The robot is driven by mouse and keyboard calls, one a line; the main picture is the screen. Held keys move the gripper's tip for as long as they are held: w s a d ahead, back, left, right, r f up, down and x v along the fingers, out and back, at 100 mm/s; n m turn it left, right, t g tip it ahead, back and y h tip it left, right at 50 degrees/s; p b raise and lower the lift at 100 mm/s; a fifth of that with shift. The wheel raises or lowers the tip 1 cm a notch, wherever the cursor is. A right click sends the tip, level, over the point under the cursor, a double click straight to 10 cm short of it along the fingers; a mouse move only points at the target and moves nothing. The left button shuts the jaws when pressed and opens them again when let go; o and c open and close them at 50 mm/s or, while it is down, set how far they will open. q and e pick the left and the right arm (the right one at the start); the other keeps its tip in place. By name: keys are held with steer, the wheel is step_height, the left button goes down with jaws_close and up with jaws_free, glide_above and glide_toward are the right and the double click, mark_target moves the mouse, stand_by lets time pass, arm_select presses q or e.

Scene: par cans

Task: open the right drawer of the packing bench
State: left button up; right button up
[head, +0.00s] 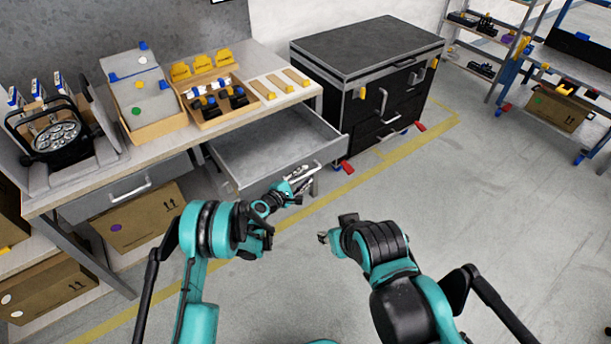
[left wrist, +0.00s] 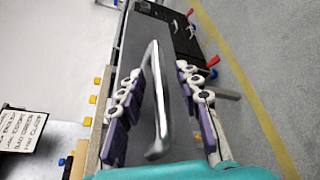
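The packing bench (head: 62,196) has its right drawer (head: 268,150) pulled well out, and the grey inside looks empty. The drawer's bar handle (left wrist: 159,105) runs between the fingers of my left gripper (left wrist: 163,108) in the left wrist view. The fingers stand apart on both sides of the bar, with a gap visible on each side. In the head view my left gripper (head: 297,184) is at the drawer's front.
The bench's left drawer (head: 118,195) is shut. On top stand a par can light (head: 60,140), boxes and an organiser tray (head: 215,108). A black tool cabinet (head: 395,95) stands right of the open drawer. Cardboard boxes (head: 135,222) lie below. The floor to the right is clear.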

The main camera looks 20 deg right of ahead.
arm_select(q)
steer(key=v, duration=0.6)
steer(key=shift+s, duration=0.1)
stand_by(0.3)
